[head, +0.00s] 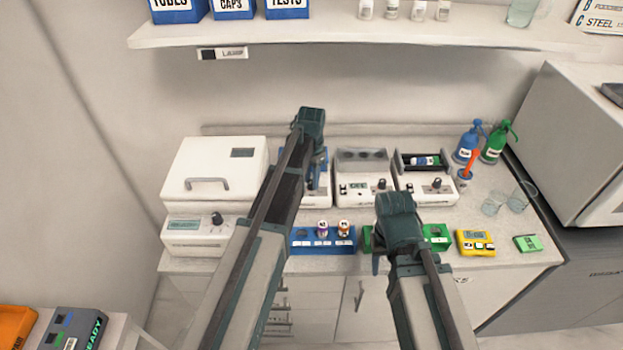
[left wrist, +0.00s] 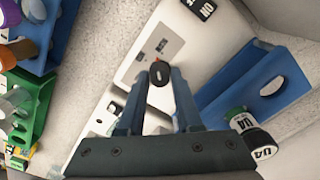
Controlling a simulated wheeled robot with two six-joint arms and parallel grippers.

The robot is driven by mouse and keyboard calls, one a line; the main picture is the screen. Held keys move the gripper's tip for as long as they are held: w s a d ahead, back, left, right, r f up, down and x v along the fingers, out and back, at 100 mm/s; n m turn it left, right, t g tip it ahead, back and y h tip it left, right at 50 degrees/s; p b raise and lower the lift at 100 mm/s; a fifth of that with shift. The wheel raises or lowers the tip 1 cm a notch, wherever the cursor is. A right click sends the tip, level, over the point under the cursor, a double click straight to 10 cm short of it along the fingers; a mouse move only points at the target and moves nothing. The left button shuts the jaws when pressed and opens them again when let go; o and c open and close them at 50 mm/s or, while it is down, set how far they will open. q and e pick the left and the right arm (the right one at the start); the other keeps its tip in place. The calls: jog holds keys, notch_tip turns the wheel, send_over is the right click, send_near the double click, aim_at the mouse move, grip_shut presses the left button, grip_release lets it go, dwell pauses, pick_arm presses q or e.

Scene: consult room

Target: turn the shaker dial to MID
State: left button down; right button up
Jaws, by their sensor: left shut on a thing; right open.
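The shaker (head: 318,198) is a white unit with a blue platform, mostly hidden behind my left arm in the head view. The left wrist view shows its white front (left wrist: 140,72) and black dial (left wrist: 159,74), with a small red mark by the dial. My left gripper (left wrist: 160,85) is shut on the dial, one finger on each side; it also shows in the head view (head: 316,180). The dial's setting labels are too small to read. My right gripper (head: 392,250) is open over the green rack, apart from the shaker.
A white unit with a display (head: 365,190) and another with a dark tray (head: 428,192) stand right of the shaker.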

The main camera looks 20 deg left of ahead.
pick_arm(q)
jog(key=n, duration=0.4)
jog(key=shift+n, duration=2.1)
jog(key=c, duration=0.6)
grip_release()
notch_tip(320, 180, up, 14)
jog(key=p, duration=1.3)
jog(key=shift+p, duration=0.4)
